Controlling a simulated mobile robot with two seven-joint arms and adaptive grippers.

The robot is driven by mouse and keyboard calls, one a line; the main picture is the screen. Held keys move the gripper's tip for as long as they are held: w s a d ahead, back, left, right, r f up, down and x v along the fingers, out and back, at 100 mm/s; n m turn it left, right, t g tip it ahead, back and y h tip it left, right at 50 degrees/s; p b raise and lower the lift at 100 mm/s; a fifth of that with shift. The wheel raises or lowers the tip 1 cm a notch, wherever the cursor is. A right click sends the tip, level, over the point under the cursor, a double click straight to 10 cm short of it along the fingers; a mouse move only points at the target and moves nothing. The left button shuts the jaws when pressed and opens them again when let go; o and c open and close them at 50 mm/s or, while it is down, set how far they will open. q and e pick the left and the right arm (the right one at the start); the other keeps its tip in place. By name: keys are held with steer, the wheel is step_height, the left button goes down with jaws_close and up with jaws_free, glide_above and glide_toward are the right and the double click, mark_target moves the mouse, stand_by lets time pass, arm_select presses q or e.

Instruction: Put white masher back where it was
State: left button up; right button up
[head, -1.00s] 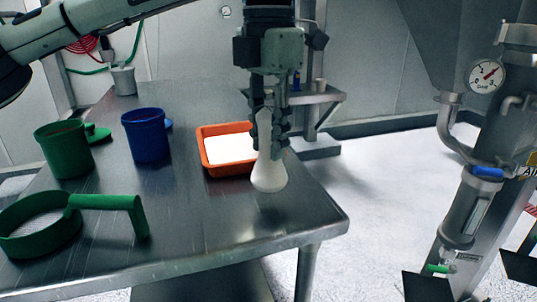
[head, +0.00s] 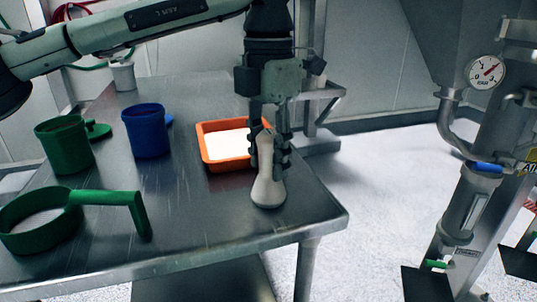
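The white masher (head: 267,190) is upright at the right end of the metal table (head: 190,215), with its wide base down at or just above the top; I cannot tell for certain whether it touches. My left gripper (head: 269,165) points straight down from above, with its fingers on both sides of the masher's narrow handle, shut on it. My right gripper is not in view.
An orange tray (head: 203,150) with white contents sits just left of and behind the masher. A blue container (head: 147,135), a green container (head: 65,147) and a green sieve (head: 45,232) stand further left. The table's right edge is close to the masher.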

arm_select(q)
steer(key=shift+o, duration=0.6)
steer(key=shift+r, duration=0.1)
step_height(320, 180, up, 12)
steer(key=shift+r, duration=0.1)
stand_by(1.7)
